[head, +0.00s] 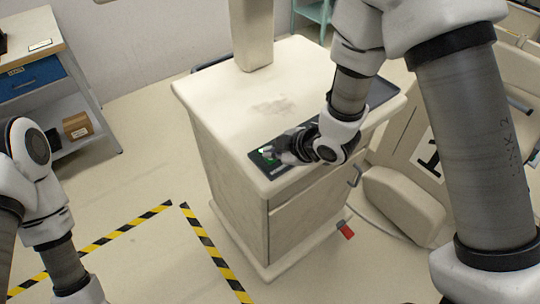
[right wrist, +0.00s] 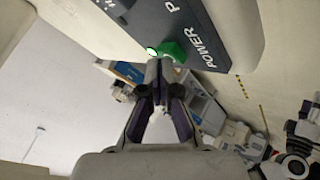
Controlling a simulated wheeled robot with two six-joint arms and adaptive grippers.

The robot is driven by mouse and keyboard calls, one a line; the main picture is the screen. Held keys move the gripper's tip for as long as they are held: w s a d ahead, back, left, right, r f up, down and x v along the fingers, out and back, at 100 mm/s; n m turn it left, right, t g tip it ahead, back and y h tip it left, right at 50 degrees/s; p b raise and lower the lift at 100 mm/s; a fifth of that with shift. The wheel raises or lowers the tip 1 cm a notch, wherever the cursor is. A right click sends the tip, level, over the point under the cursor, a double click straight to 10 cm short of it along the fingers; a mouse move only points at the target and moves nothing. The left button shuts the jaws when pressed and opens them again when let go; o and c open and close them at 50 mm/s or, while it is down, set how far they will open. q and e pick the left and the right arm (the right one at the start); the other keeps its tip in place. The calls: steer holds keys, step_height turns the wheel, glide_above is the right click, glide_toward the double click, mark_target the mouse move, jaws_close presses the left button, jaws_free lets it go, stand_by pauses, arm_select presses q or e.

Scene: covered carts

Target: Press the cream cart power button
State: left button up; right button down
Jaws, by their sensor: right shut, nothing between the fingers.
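The cream cart (head: 210,110) stands in the middle of the head view, with a dark control strip (head: 378,94) along its top edge. A green power button (head: 266,152) shows at the strip's near left end. In the right wrist view the green button (right wrist: 173,50) is beside the word POWER, with a small bright spot at its left. My right gripper (head: 278,153) is shut and empty, its fingertips (right wrist: 160,68) at the button and partly covering it. I cannot tell whether they touch it. My left arm shows at the left, its gripper out of frame.
A post rises from the cart top. A shelf unit (head: 60,90) with a blue drawer (head: 32,78) and a brown box (head: 77,125) stands at the left. Yellow-black floor tape (head: 212,250) lies before the cart. A cream padded seat (head: 405,205) is close on the right.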

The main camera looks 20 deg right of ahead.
steer(key=shift+r+p, duration=0.4)
steer(key=shift+r, duration=0.2)
steer(key=shift+r, duration=0.1)
step_height(320, 180, up, 6)
steer(key=p, duration=0.5)
